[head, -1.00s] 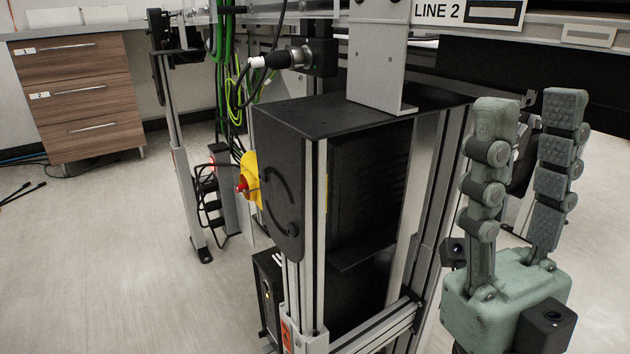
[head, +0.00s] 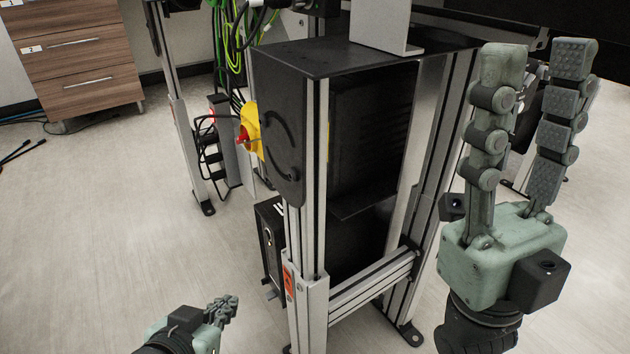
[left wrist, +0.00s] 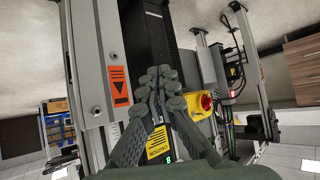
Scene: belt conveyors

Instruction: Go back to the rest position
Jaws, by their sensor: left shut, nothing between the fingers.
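My left gripper (head: 232,302) is low in the head view, just left of the conveyor stand's front leg. It is shut with nothing in it. In the left wrist view its fingertips (left wrist: 160,76) meet in front of the stand. My right gripper (head: 540,62) is at the right of the head view, pointing up. Its two fingers stand apart with nothing between them. It looks close to the right side of the stand in the picture; the actual gap is hard to judge.
The conveyor stand (head: 314,240) has metal posts and dark panels. A red and yellow emergency stop (head: 251,137) sticks out on its left, with cables (head: 222,60) behind. A wooden drawer cabinet (head: 80,62) stands at the back left. The left floor (head: 100,230) is mostly clear.

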